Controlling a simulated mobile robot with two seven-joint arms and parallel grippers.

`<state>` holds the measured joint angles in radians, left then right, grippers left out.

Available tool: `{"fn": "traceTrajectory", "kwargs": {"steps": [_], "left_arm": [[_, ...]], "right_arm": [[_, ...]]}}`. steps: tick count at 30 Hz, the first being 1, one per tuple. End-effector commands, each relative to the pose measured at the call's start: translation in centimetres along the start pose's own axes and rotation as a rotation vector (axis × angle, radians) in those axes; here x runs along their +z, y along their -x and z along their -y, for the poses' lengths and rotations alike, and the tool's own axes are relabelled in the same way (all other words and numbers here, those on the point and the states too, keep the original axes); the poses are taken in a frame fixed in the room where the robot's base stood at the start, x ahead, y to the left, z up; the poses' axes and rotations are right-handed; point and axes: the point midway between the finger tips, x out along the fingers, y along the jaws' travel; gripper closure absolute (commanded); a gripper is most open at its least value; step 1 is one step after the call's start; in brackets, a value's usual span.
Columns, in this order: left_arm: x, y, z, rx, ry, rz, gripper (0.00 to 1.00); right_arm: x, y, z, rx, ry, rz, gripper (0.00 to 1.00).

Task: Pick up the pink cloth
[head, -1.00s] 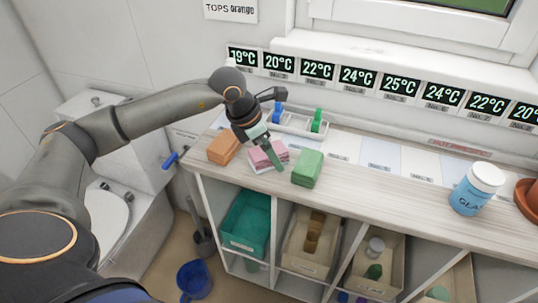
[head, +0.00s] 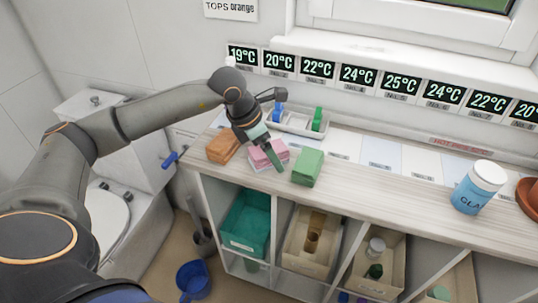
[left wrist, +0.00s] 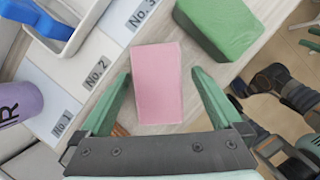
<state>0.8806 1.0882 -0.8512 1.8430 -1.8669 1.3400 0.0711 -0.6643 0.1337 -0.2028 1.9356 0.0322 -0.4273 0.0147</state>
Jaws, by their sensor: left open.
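The pink cloth (head: 257,157) is a folded block on the shelf top, between an orange-brown block (head: 223,147) and a green block (head: 308,167). In the left wrist view the pink cloth (left wrist: 157,85) lies between the two green fingers of my left gripper (left wrist: 161,75). The fingers are apart, one on each side of it, with a visible gap on at least the right side. In the head view my left gripper (head: 268,156) is right over the cloth and hides part of it. My right gripper is not in view.
The green block (left wrist: 220,25) is close to the right finger in the wrist view. A white rack (head: 296,122) with blue and green items stands behind. A blue-labelled jar (head: 478,187) stands far right. Bins, such as a teal one (head: 247,222), sit below.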

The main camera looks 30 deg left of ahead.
Motion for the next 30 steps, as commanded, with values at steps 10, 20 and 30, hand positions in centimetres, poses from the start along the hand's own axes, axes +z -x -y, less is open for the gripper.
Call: {"fn": "traceTrajectory", "kwargs": {"steps": [10,20,30], "left_arm": [[0.0,0.0,0.02,0.0,0.0,0.0,0.27],[0.0,0.0,0.01,0.0,0.0,0.0,0.64],[0.02,0.02,0.0,0.0,0.0,0.0,0.94]], "right_arm": [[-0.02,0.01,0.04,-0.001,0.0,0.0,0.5],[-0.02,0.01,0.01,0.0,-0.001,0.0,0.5],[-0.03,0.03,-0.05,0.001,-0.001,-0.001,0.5]]}}
